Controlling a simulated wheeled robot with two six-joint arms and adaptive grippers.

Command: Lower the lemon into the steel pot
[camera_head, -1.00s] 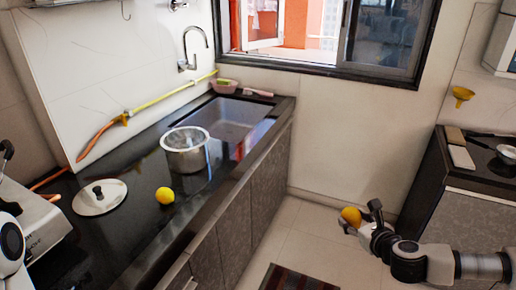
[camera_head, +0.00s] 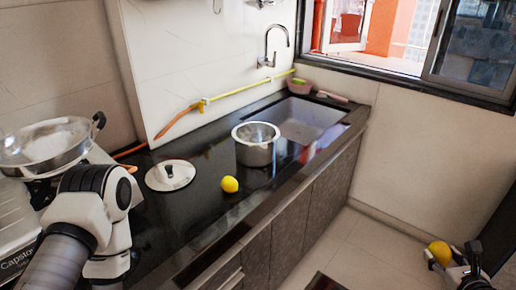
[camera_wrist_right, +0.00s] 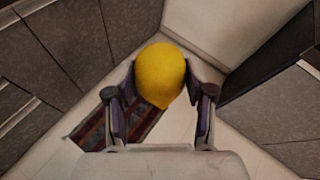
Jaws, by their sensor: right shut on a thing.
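The steel pot (camera_head: 255,152) stands upright and open on the dark counter, beside the sink; its inside floor is hard to see. One lemon (camera_head: 229,184) lies on the counter just in front of the pot. Another lemon (camera_head: 439,253) is held by my right gripper (camera_head: 450,262) at the lower right, over the floor and well away from the pot. The right wrist view shows this lemon (camera_wrist_right: 160,75) between the two fingers. My left arm shows at the left, but its gripper does not show.
A lid (camera_head: 170,176) lies on the counter left of the pot. A stove (camera_head: 20,225) with a wide pan (camera_head: 45,146) is at the left. The sink (camera_head: 308,120) is behind the pot. A patterned mat (camera_wrist_right: 110,115) lies on the floor.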

